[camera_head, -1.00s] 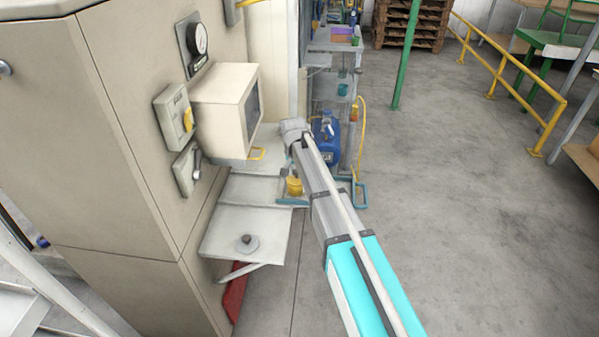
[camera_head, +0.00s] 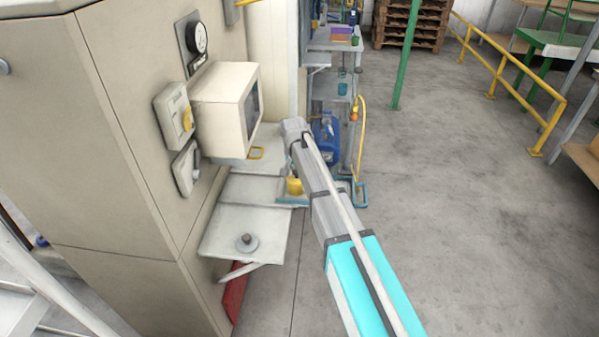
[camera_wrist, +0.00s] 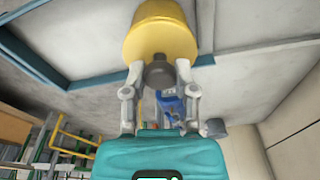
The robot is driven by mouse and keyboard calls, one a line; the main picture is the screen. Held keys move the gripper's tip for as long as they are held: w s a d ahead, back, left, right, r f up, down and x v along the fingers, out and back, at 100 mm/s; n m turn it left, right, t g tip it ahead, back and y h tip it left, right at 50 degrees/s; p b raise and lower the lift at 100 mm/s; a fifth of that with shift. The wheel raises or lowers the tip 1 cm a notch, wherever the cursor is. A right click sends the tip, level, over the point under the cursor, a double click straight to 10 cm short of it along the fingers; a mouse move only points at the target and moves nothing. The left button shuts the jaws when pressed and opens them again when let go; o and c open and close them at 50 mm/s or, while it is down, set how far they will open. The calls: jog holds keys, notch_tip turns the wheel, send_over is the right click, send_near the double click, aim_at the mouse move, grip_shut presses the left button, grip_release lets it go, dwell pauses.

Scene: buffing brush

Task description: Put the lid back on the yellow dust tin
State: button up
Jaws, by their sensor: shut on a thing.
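In the wrist view my gripper (camera_wrist: 157,88) is shut on a dark grey knob (camera_wrist: 159,71). The knob stands against the round face of a yellow piece, which I take to be the lid (camera_wrist: 160,45) of the dust tin. More yellow continues behind it. I cannot tell where lid and tin meet, or whether the lid is seated. In the head view the yellow tin (camera_head: 294,187) shows as a small yellow shape on the teal-edged shelf, beside and below my arm's end. My gripper's fingers are not discernible there.
A round grey piece with a dark knob (camera_head: 246,243) lies on the front shelf (camera_head: 225,224). A cream box with a screen (camera_head: 222,110) juts from the machine wall above the shelves. A blue container (camera_head: 327,140) stands behind my arm.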

dwell(0.4)
jog(key=o, duration=1)
jog(key=o, duration=0.3)
jog(key=shift+r, duration=0.1)
jog(key=shift+r+p, duration=3.4)
jog(key=shift+p, duration=0.1)
grip_shut()
